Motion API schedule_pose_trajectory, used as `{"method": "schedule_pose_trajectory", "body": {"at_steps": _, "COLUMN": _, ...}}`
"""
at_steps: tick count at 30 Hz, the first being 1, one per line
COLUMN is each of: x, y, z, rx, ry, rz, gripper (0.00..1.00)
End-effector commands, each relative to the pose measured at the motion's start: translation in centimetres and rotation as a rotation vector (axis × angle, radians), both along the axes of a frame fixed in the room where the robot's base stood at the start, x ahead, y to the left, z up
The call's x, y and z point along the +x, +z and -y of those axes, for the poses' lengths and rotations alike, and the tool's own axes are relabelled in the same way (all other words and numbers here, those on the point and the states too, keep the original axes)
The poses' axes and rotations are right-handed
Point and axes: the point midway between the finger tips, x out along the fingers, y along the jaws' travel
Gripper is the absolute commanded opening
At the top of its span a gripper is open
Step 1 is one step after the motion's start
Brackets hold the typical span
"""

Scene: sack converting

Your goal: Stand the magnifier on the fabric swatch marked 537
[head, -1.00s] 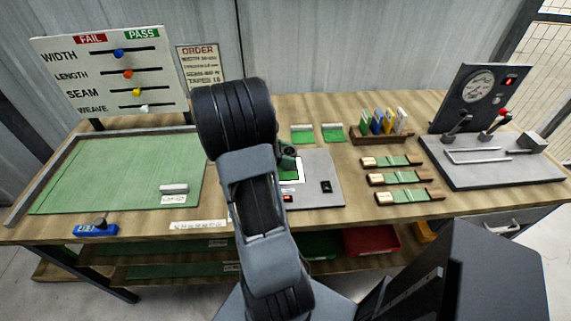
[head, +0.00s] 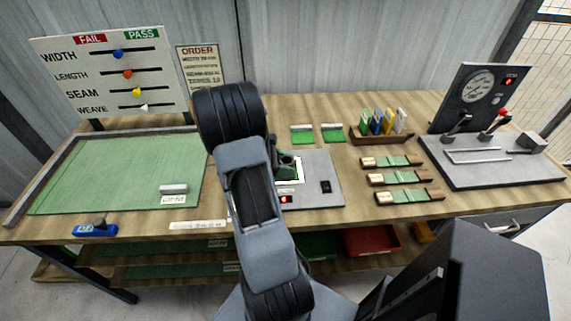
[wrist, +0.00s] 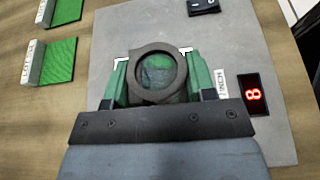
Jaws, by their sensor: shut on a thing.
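My gripper (wrist: 157,85) is shut on the magnifier (wrist: 157,72), a dark round ring with a clear lens, held between its green fingers over the grey plate. In the head view my gripper (head: 287,166) is partly hidden behind my arm. White corner marks and a green patch show around and through the lens; I cannot tell whether the magnifier touches the plate. Two green fabric swatches with pale label blocks lie on the bench behind the plate, a left one (head: 302,137) and a right one (head: 333,135). They also show in the wrist view (wrist: 61,60). Their numbers are unreadable.
The grey plate (head: 322,170) carries a black switch (head: 326,186) and a red digit display (wrist: 254,95). Right of it lie several wooden strips with green pieces (head: 400,178), a card rack (head: 380,136) and a gauge press (head: 490,160). A green mat (head: 115,175) lies left.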

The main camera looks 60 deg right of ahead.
Motion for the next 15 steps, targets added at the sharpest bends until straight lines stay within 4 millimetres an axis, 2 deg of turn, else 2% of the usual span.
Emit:
{"method": "schedule_pose_trajectory", "body": {"at_steps": 1, "x": 0.00, "y": -0.11, "z": 0.00, "rx": 0.000, "ry": 0.000, "rz": 0.000, "gripper": 0.53}}
{"method": "schedule_pose_trajectory", "body": {"at_steps": 9, "x": 0.01, "y": -0.05, "z": 0.01, "rx": 0.000, "ry": 0.000, "rz": 0.000, "gripper": 0.76}}
{"method": "schedule_pose_trajectory", "body": {"at_steps": 15, "x": 0.01, "y": -0.01, "z": 0.01, "rx": 0.000, "ry": 0.000, "rz": 0.000, "gripper": 0.76}}
